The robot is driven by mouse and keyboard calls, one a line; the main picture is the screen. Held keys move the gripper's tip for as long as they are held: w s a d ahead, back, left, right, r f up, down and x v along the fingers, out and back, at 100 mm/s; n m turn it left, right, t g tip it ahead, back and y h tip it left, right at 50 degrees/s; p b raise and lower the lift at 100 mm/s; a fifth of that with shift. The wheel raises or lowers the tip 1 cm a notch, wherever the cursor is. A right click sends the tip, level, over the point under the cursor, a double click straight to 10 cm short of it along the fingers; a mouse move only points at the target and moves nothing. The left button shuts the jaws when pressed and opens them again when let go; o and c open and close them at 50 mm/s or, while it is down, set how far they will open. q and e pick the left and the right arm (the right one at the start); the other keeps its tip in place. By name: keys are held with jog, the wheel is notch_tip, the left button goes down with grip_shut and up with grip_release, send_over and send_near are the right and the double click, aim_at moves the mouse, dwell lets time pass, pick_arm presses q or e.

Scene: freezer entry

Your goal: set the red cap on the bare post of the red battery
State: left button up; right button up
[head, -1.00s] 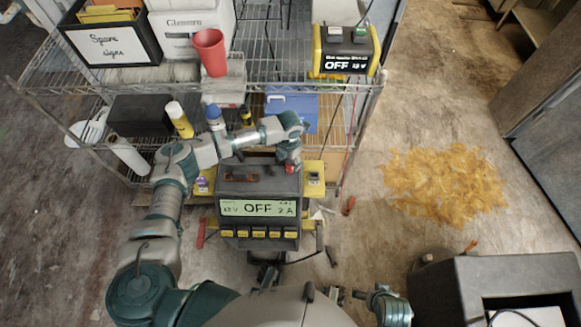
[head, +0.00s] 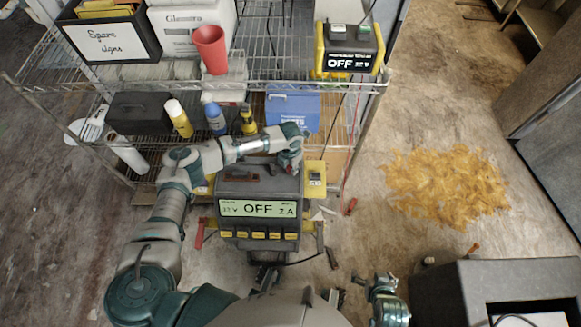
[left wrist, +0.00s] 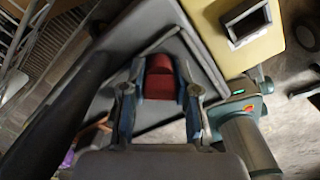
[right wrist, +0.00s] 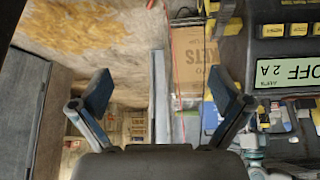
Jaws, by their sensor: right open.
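The red cap (left wrist: 160,82) is between the fingertips of my left gripper (left wrist: 162,88) in the left wrist view, and the fingers close on its sides. In the head view my left gripper (head: 289,160) is over the back right of the grey box (head: 260,190) with the OFF display, and only a little red shows there. I cannot make out the red battery or its bare post; the gripper and box may hide them. My right gripper (head: 378,283) is low at the front right. Its fingers are spread and empty in the right wrist view (right wrist: 160,95).
A wire shelf (head: 240,88) stands behind with bottles, a blue case (head: 292,108) and a red cup (head: 210,50). A yellow-black charger (head: 350,48) is on its upper right. A dark cabinet (head: 450,285) is at front right. The right floor is open around a yellowish patch (head: 440,185).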

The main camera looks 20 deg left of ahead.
dwell(0.3)
